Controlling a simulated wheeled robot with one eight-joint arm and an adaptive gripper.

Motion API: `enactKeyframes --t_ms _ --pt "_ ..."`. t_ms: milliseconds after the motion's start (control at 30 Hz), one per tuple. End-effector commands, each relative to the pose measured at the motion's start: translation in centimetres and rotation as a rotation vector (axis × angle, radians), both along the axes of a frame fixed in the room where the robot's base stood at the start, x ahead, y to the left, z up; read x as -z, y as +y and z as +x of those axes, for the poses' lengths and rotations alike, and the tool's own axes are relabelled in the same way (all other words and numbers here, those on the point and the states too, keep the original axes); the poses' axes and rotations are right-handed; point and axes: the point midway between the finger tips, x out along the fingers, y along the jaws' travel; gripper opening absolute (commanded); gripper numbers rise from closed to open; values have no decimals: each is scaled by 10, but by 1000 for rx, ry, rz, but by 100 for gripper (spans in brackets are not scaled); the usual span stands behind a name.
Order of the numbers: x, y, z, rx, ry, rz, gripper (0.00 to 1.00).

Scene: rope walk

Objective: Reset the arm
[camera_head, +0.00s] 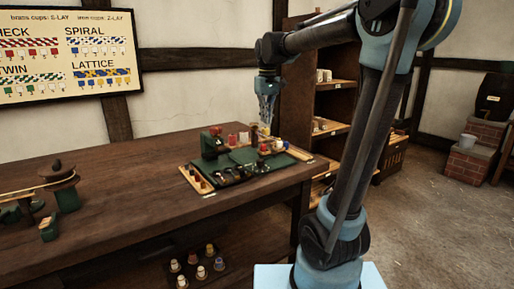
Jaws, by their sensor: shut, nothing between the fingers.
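My arm (350,150) rises from my blue base at the lower right and bends over at the top toward the table (130,180). My gripper (266,118) hangs down at the forearm's end, above the back right part of the table. It looks shut and empty, close to the small items on the green board (245,157). The picture is too small to tell whether the fingertips touch anything.
A green device (213,145), wooden peg strips (196,180) and several small coloured pieces crowd the board. A reel stand (60,185) is at the left. Coloured bobbins (200,262) sit below the table. A shelf (335,85) stands behind my arm.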

Motion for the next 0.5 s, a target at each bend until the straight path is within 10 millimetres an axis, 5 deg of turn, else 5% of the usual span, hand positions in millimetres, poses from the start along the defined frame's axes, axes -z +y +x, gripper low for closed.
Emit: enactKeyframes --t_ms 500 --pt "87 -95 -122 213 -67 21 0"
